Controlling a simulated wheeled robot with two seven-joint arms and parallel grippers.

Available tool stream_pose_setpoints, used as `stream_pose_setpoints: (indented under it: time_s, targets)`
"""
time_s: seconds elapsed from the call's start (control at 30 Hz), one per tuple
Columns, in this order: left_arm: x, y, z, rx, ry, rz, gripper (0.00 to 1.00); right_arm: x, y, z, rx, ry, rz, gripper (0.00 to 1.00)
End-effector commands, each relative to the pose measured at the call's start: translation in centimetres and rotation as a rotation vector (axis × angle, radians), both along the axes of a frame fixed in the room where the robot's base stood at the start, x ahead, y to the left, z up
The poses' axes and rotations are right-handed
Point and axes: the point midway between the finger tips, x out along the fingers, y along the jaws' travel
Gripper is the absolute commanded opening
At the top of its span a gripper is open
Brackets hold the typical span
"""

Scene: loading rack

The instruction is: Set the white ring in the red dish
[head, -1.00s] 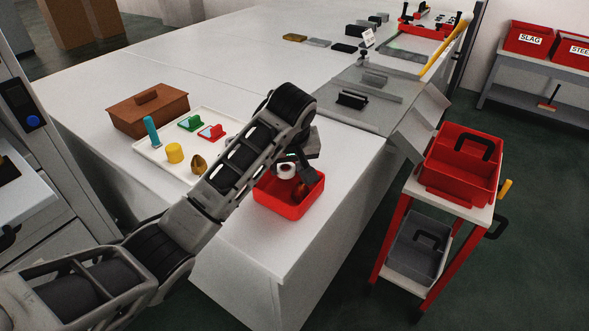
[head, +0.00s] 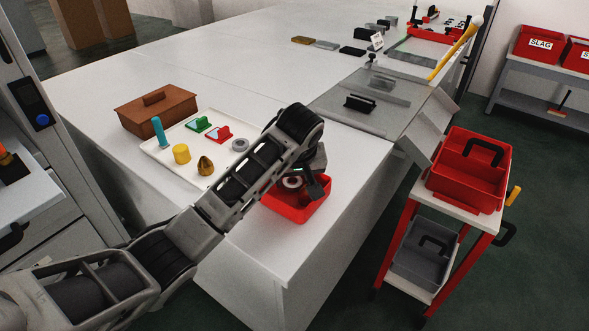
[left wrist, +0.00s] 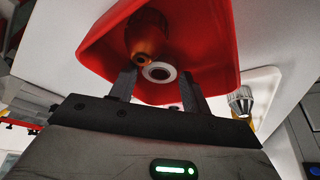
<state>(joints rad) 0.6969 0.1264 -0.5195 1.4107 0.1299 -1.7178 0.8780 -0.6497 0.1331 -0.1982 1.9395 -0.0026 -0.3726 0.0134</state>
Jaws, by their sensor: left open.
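The red dish (head: 312,208) sits on the light table near its front right edge. My left gripper (head: 307,182) is over it, pointing down, with its fingers apart. The white ring (head: 291,182) shows at the gripper, above the dish floor in the picture. In the left wrist view, the ring (left wrist: 159,72) lies between the open fingertips (left wrist: 158,88), with a gap at each side, against the red dish (left wrist: 205,40). I cannot tell whether it rests on the dish floor. An orange-brown rounded piece (left wrist: 147,36) is in the dish beside the ring. My right gripper is out of view.
A white tray (head: 160,157) at left holds several small pieces, including a grey ring (head: 240,144). A brown lidded box (head: 155,112) is behind it. A red cart with a red caddy (head: 468,185) stands off the table's right side.

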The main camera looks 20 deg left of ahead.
Motion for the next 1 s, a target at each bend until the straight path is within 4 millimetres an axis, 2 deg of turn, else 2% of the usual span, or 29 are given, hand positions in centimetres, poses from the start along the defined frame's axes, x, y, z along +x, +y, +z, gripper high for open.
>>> stream_pose_setpoints:
  time_s: [0.17, 0.37, 0.4, 0.5, 0.73, 1.0]
  targets:
    - [-0.8, -0.5, 2.4, -0.003, -0.005, -0.002, 0.48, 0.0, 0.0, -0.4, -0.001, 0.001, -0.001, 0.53]
    - [-2.6, -1.3, 7.0, -0.004, -0.007, -0.002, 0.48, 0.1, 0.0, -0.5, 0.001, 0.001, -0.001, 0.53]
    - [-2.6, -1.1, 8.1, 0.006, -0.012, -0.001, 0.48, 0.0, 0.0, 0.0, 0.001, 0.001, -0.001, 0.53]
    - [-3.3, -1.2, 9.5, 0.01, -0.006, 0.001, 0.48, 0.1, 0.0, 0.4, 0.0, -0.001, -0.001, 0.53]
    - [-3.8, -1.8, 10.8, 0.001, -0.011, -0.005, 0.48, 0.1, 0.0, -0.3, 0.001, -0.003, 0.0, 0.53]
    - [-4.2, -1.9, 11.0, 0.0, 0.0, 0.0, 0.48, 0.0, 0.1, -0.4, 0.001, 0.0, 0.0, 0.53]
